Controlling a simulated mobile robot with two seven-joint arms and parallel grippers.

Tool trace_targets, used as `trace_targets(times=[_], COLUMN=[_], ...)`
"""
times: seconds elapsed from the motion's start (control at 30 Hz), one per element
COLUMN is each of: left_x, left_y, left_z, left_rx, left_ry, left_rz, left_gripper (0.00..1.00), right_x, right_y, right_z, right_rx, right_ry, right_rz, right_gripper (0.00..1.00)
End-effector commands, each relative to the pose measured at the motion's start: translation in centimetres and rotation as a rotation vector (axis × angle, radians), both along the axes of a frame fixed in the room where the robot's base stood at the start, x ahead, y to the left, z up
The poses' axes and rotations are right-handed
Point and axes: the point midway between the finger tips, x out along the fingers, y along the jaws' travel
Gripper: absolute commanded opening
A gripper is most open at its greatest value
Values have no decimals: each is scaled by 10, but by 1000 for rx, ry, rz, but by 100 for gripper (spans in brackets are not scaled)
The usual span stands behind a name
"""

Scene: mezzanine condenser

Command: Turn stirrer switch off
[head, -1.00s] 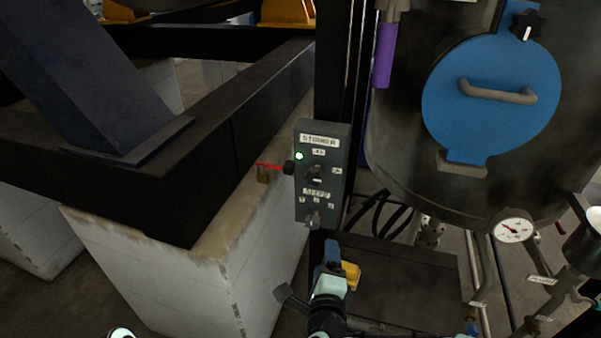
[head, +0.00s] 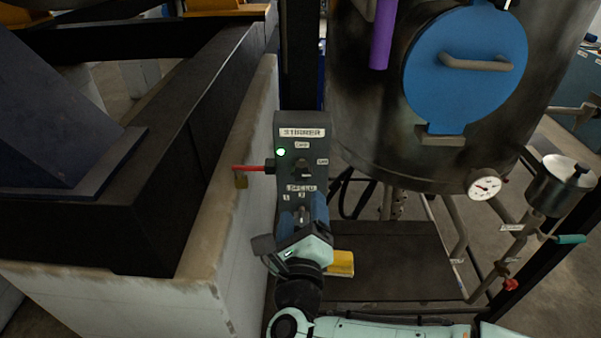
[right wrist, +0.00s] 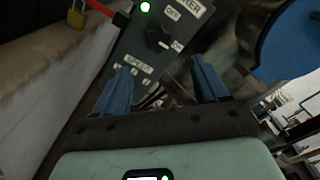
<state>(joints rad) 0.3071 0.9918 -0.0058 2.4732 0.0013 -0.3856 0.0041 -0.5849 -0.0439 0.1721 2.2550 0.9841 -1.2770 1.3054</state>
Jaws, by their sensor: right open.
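The grey stirrer box (head: 291,133) stands upright in the middle of the head view, with a lit green lamp (head: 281,152). Its black stirrer switch (head: 301,169) sits between an upper label and a label at its right. A speed knob (head: 301,214) is lower down, partly hidden by my gripper. In the right wrist view the switch (right wrist: 157,38) shows ahead, its pale mark toward the right-hand label. My right gripper (head: 306,210) is just in front of the box's lower part. Its blue fingers (right wrist: 166,82) are apart and empty, below the switch. My left gripper is not seen.
A pale wall block (head: 237,215) stands close at left. A steel vessel with a blue hatch (head: 466,70) and a gauge (head: 484,184) stands at right.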

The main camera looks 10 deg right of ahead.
Motion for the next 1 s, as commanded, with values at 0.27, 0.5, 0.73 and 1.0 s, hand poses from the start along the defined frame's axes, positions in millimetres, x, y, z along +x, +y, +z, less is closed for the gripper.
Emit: trace_targets(times=[0.27, 0.5, 0.73, 1.0], left_x=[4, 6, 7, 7], left_y=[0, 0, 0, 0], left_z=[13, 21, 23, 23], left_rx=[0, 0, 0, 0], left_ry=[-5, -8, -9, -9], left_rz=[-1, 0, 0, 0], left_gripper=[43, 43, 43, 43], right_x=[59, 95, 106, 107], right_y=[-18, -27, -31, -30], right_z=[1, 1, 0, 0], right_rx=[-3, -2, -3, -3], right_ry=[2, 1, 1, 1], right_rz=[-4, 0, 1, 1], right_gripper=[73, 73, 73, 60])
